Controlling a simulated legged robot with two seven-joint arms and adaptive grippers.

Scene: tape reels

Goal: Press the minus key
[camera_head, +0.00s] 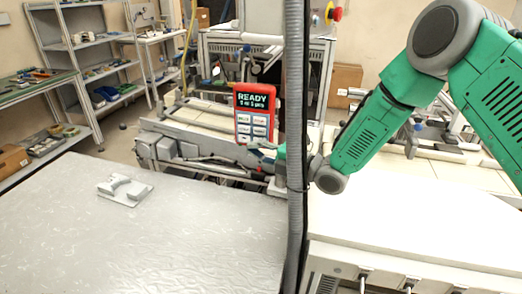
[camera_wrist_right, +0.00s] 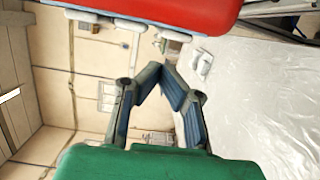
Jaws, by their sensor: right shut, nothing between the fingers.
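A red handheld box (camera_head: 257,97) stands upright beyond the tables, with a dark screen reading "READY" and a block of pale keys (camera_head: 259,132) below it. The key labels are too small for me to tell which is the minus key. My right gripper (camera_head: 252,146) is just below the keys in the head view, small and partly lost against the clutter behind. In the right wrist view its fingers (camera_wrist_right: 161,72) meet at the tips with nothing between them. The red box (camera_wrist_right: 165,10) fills the top there, its pale keys seen edge-on and apart from the fingertips. My left gripper is not in view.
A grey table (camera_head: 190,235) at the front left holds a small pale holder (camera_head: 125,189); the rest is bare. A grey ribbed hose (camera_head: 295,90) hangs vertically right of the red box. A white-topped cabinet (camera_head: 400,225) stands at the right. Shelves (camera_head: 90,70) line the back left.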

